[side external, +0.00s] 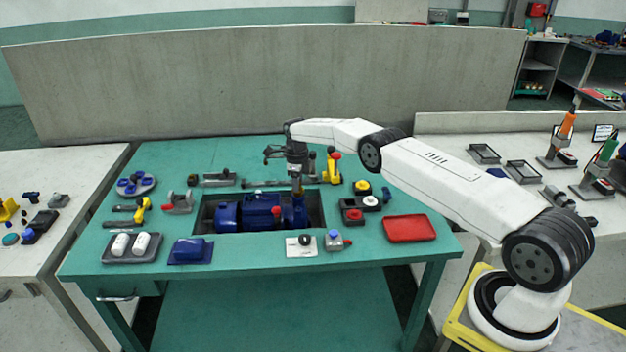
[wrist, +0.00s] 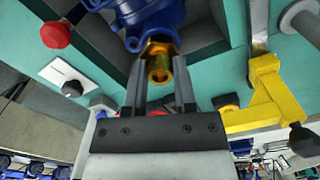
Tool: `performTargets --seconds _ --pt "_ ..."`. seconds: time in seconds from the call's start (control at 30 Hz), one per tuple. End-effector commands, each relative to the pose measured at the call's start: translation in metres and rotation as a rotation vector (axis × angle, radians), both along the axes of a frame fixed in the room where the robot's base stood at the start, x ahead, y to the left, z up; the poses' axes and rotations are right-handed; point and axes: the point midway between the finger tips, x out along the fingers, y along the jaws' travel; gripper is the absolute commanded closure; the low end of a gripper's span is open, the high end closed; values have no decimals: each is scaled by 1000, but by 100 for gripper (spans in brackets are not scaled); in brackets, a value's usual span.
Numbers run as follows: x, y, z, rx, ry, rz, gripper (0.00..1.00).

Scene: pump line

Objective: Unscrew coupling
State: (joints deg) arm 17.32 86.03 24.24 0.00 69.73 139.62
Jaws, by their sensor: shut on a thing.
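The brass coupling (wrist: 158,62) sits at the end of the blue pump (wrist: 148,14) in the wrist view. My gripper (wrist: 158,78) has one dark finger on each side of the coupling and is shut on it. In the side external view my gripper (side external: 297,182) points down at the right end of the blue pump (side external: 250,212), which lies in a dark recess in the green table. The coupling still appears joined to the pump; its threads are hidden.
A yellow-handled tool (side external: 332,168) stands close to the right of my gripper. A red tray (side external: 409,228) lies at the table's right. A white plate (side external: 299,246) and a small grey fitting (side external: 335,240) lie in front of the recess. Several tools and parts lie at the left.

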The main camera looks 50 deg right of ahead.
Motion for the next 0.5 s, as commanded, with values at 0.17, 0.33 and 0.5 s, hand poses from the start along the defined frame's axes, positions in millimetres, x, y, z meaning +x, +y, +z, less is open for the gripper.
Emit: performTargets --seconds 0.17,0.33,0.5 --pt "0 0 0 0 0 60 100" --pt "0 0 0 0 0 184 100" --pt "0 0 0 0 0 316 100"
